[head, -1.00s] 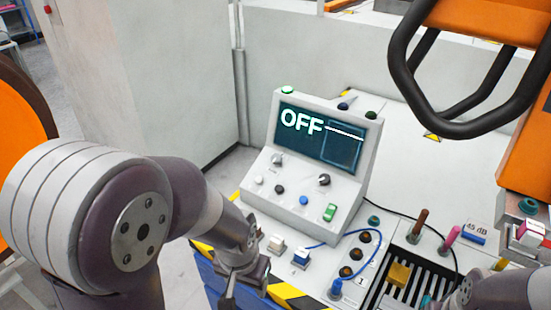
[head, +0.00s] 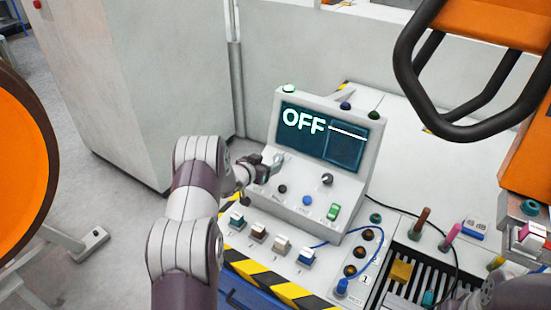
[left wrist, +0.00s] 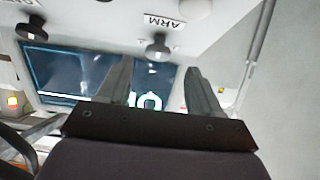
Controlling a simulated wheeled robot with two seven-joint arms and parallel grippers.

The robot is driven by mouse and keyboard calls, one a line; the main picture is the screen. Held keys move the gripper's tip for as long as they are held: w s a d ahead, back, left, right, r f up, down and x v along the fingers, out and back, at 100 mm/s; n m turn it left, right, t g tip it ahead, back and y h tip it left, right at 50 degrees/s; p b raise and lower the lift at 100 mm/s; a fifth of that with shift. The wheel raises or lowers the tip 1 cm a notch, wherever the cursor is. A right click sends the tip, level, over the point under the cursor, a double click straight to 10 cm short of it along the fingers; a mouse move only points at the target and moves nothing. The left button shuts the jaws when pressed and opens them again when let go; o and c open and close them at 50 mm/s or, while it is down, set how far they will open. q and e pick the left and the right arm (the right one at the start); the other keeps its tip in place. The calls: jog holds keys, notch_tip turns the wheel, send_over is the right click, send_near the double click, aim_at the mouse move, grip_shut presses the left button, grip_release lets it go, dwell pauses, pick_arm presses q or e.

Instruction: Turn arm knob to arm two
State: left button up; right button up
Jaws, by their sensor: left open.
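The grey control console (head: 330,150) stands on the bench, its dark screen (head: 322,135) reading "OFF". In the left wrist view, a dark round knob (left wrist: 158,47) sits beside a label reading "ARM" (left wrist: 160,21). My right gripper is not in view.
A second dark knob (head: 327,180), a green switch (head: 333,212) and a blue button (head: 307,200) are on the panel. Several switches stand along the striped front edge (head: 270,285). A black-framed orange part (head: 405,70) hangs at upper right.

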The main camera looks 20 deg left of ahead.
aim_at(277, 159)
pick_arm(q)
jog(key=x, duration=0.5)
jog(key=shift+d+r, duration=0.2)
jog(key=shift+w+a+f, duration=0.1)
jog(key=shift+w+f, duration=0.05)
jog(key=shift+w, duration=0.05)
jog(key=c, duration=1)
jog(key=shift+c, duration=0.2)
